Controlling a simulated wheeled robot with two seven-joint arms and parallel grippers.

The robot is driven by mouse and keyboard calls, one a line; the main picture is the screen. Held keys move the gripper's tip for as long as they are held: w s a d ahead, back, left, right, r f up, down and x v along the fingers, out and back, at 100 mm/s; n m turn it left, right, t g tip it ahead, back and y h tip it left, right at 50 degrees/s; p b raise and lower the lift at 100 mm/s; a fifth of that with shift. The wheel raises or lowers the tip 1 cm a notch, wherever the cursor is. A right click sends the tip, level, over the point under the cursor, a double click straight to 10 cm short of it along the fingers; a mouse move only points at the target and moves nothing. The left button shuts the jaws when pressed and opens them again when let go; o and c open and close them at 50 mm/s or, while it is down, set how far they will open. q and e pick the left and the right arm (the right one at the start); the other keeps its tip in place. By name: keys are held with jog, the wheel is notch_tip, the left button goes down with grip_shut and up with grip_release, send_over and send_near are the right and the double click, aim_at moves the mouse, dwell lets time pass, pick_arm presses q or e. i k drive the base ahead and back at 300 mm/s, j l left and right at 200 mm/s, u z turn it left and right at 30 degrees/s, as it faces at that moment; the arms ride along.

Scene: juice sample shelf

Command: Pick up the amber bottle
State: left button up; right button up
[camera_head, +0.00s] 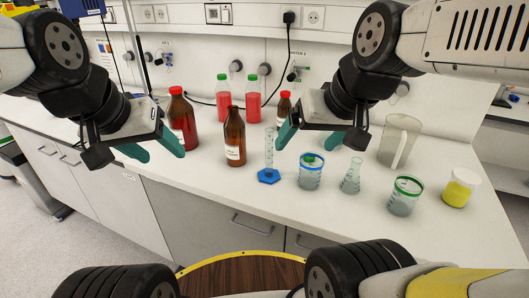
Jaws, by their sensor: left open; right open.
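A brown amber bottle (236,130) with a pale label stands upright near the middle of the counter. A larger amber bottle (178,112) with a red cap stands to its left, partly hidden by my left gripper. A small amber bottle (284,104) with a red cap stands behind, partly hidden by my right gripper. My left gripper (153,147) is open and empty, with teal fingers, left of the middle bottle. My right gripper (321,137) is open and empty, above the glassware to the right of that bottle.
Two red juice bottles (253,102) stand behind. A blue-based cylinder (269,175), blue-rimmed beaker (310,177), flask (350,180), green-rimmed beaker (404,201), yellow jar (460,190) and clear jug (393,145) stand rightward. The white counter (215,182) is bare at the front left.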

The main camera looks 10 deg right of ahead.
aim_at(234, 127)
jog(key=j+z, duration=0.2)
jog(key=z, duration=0.2)
jog(key=j+z, duration=0.15)
jog(key=z, duration=0.25)
jog(key=j+z, duration=0.2)
jog(key=z, duration=0.2)
jog(key=k+j+z, duration=0.1)
jog(key=z, duration=0.3)
jog(key=k+j, duration=0.35)
jog(key=j, duration=0.3)
